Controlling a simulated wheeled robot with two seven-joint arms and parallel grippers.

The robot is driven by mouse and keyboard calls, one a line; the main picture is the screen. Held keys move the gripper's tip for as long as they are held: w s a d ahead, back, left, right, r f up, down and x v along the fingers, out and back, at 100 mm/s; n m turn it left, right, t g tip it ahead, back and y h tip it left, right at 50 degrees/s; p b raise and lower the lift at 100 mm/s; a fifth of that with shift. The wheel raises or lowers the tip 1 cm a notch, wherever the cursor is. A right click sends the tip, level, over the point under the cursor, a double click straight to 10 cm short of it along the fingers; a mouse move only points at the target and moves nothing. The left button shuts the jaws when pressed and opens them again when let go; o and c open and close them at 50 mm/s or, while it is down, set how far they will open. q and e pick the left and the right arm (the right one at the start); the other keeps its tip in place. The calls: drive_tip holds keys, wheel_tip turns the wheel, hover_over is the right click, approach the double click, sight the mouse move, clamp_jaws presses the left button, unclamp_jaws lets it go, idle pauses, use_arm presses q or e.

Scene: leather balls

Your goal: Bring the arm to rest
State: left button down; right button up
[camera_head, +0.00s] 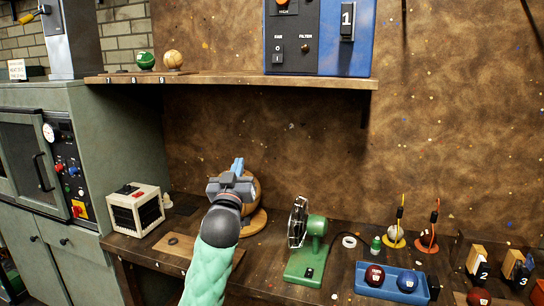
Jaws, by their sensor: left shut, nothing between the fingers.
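My left arm comes up from the bottom middle in a green sleeve. Its gripper (237,167) is over the workbench, with its fingers shut and nothing held. A brown round object (256,190) on a round wooden base (253,222) is just behind the gripper and partly hidden by it; I cannot tell whether they touch. A green ball (146,61) and a tan ball (173,59) sit on the wall shelf (240,80). My right gripper is not in view.
A green desk fan (308,247) stands right of my arm, and a small cream heater (136,209) stands to the left. Another red ball (478,297) and numbered wooden blocks (478,268) are at the right. A blue control box (318,37) is on the shelf.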

use_arm(q)
drive_tip(key=s+a+f+g+y, duration=0.1)
drive_tip(key=s+a+f+g, duration=0.3)
drive_tip(key=f, duration=0.8)
drive_tip(key=s+a+f+g+y, duration=0.1)
drive_tip(key=s+f+g, duration=0.1)
drive_tip(key=s+f, duration=0.7)
drive_tip(key=s+a+f+g, duration=0.3)
drive_tip(key=f+g, duration=0.1)
drive_tip(key=f, duration=1)
drive_tip(key=s+a+f+m+g, duration=0.1)
drive_tip(key=s+a+f+g, duration=0.15)
drive_tip(key=s+f, duration=0.55)
drive_tip(key=s+a+f+g, duration=0.1)
drive_tip(key=s+f+g, duration=0.2)
drive_tip(key=s, duration=0.9)
drive_tip(key=s+a+f+m+g, duration=0.1)
drive_tip(key=s+f+g, duration=0.2)
drive_tip(key=s+f, duration=0.45)
drive_tip(key=s+d+f+g, duration=0.1)
drive_tip(key=s+d+f, duration=0.1)
drive_tip(key=f, duration=1.4)
drive_tip(key=s+d+f+g, duration=0.1)
drive_tip(key=s+d+f, duration=0.1)
drive_tip(key=f, duration=1.3)
drive_tip(key=shift+s+d+f, duration=0.2)
drive_tip(key=shift+s+f, duration=0.2)
drive_tip(key=shift+s, duration=0.45)
